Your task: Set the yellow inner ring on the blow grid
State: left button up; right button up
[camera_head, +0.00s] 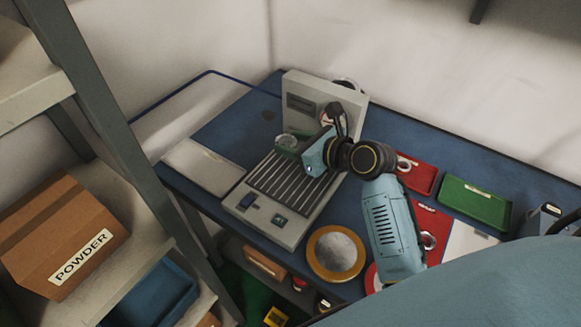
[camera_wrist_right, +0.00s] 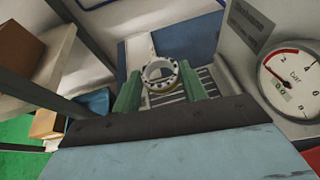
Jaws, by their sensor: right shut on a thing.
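My right gripper (camera_head: 296,147) is shut on a pale ring (camera_head: 287,141), holding it over the back of the blow grid (camera_head: 284,188). In the right wrist view the ring (camera_wrist_right: 160,65) sits between the two green fingers of the gripper (camera_wrist_right: 160,80). I cannot tell whether the ring touches the grid. My left gripper is not in view.
The grey machine (camera_head: 299,88) rises behind the grid, with a pressure gauge (camera_wrist_right: 290,85). A pale tray (camera_head: 203,166) lies left. A gold-rimmed disc (camera_head: 318,270), red tray (camera_head: 418,180) and green tray (camera_head: 474,203) lie right. A shelf with a powder box (camera_head: 65,220) stands left.

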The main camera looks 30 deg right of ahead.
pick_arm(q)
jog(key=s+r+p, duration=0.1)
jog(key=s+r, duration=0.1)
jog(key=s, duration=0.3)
pick_arm(e)
notch_tip(320, 180, down, 4)
jog(key=w+d+h, duration=0.1)
jog(key=d, duration=0.1)
jog(key=b, duration=0.2)
send_over(299, 181)
jog(key=shift+m, duration=0.4)
notch_tip(299, 181, down, 6)
jog(key=shift+f, duration=0.15)
jog(key=shift+f+b, duration=0.9)
jog(key=shift+f, duration=1.1)
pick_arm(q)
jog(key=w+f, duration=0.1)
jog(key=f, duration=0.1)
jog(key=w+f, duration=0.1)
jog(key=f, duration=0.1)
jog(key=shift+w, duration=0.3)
pick_arm(e)
jog(key=shift+r, duration=0.1)
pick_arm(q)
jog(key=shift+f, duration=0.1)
pick_arm(e)
jog(key=o, duration=0.6)
jog(key=shift+c, duration=0.2)
jog(key=o, duration=0.4)
jog(key=shift+o, duration=0.2)
